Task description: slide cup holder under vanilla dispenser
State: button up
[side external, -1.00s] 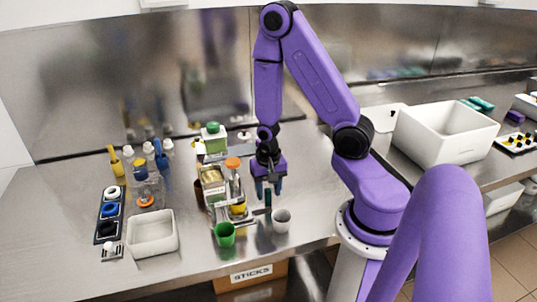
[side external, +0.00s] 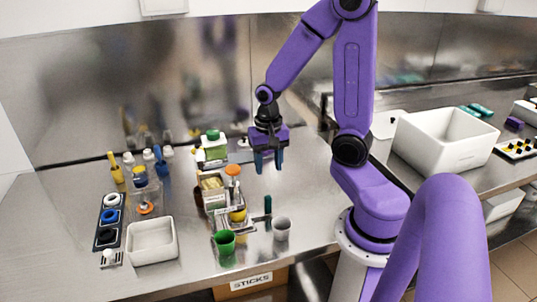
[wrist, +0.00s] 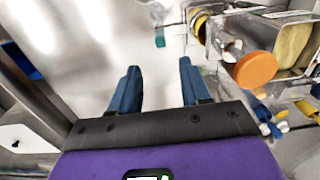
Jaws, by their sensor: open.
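A green cup (side external: 224,242) and a grey cup (side external: 281,229) stand near the counter's front edge, in front of the dispensers. A small upright teal handle (side external: 267,205), perhaps part of the cup holder, stands behind and between them; it also shows in the wrist view (wrist: 160,37). The holder itself is hard to make out. A dispenser with an orange cap (side external: 233,170) and yellow part (side external: 237,215) stands left of the handle; its orange cap also shows in the wrist view (wrist: 255,69). Which dispenser is vanilla I cannot tell. My gripper (side external: 268,166) is open and empty, above and behind the handle.
A green-capped dispenser (side external: 213,147) stands farther back. A white tub (side external: 151,240), a dark rack of bottles (side external: 108,220) and several bottles fill the left. A large white bin (side external: 445,135) stands at right. The counter right of the dispensers is mostly clear.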

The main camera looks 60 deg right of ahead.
jog(key=shift+r, duration=1.35)
jog(key=s+a+r+n, duration=0.4)
jog(key=s+a+n, duration=0.9)
jog(key=n, duration=0.8)
jog(key=shift+s+a+n, duration=0.3)
jog(key=shift+s+a, duration=0.05)
jog(key=shift+a, duration=0.55)
jog(key=shift+r, duration=0.1)
